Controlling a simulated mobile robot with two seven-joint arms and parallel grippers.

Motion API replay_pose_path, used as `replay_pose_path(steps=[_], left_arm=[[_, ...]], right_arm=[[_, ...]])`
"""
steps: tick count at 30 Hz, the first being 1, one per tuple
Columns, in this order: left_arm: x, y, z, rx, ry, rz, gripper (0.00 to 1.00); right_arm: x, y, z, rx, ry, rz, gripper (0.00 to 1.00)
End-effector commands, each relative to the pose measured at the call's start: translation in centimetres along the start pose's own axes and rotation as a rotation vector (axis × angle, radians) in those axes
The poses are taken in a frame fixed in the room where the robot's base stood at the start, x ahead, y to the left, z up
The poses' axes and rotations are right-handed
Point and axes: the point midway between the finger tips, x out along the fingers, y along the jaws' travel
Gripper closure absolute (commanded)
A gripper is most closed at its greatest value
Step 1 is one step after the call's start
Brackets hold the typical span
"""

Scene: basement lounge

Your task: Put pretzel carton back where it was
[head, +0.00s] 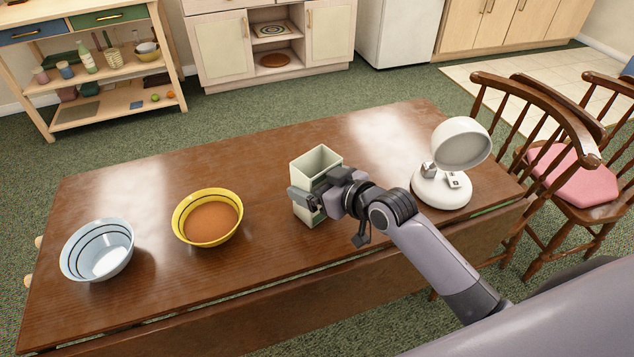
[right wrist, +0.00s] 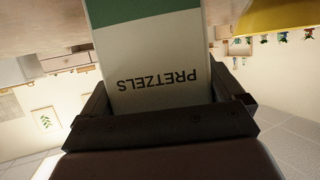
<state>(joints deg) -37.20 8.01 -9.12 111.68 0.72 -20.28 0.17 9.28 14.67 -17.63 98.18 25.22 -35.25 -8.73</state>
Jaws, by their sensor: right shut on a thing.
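The pretzel carton (head: 317,163) is an open-topped, pale box with a green band, upright at the middle of the brown wooden table (head: 262,153). In the right wrist view the carton (right wrist: 160,60) shows the word PRETZELS upside down and fills the space between the fingers. I cannot tell whether the carton's base touches the table. My left gripper is not in view.
A yellow bowl with orange-brown contents (head: 208,217) and a pale blue bowl (head: 97,250) stand to the left. A white lamp (head: 443,187) stands close to my right arm. Wooden chairs (head: 560,150) are at the right. The table's far left is clear.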

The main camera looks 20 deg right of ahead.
Motion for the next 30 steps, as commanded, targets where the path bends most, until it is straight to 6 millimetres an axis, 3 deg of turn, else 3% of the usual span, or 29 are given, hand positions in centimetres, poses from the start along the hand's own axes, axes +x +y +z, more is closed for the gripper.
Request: replay_pose_path(steps=[9, 10, 20, 30], left_arm=[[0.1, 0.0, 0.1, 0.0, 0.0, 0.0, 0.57], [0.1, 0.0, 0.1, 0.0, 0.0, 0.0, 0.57], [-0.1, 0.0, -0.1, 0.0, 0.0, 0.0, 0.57], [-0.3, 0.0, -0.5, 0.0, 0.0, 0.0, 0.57]], right_arm=[[0.1, 0.0, 0.3, 0.0, 0.0, 0.0, 0.39], [0.1, 0.0, 0.3, 0.001, -0.001, 0.0, 0.0], [-0.2, 0.0, -0.1, 0.0, -0.001, 0.0, 0.0], [-5.0, 0.0, 0.0, -0.001, -0.003, 0.0, 0.0]])
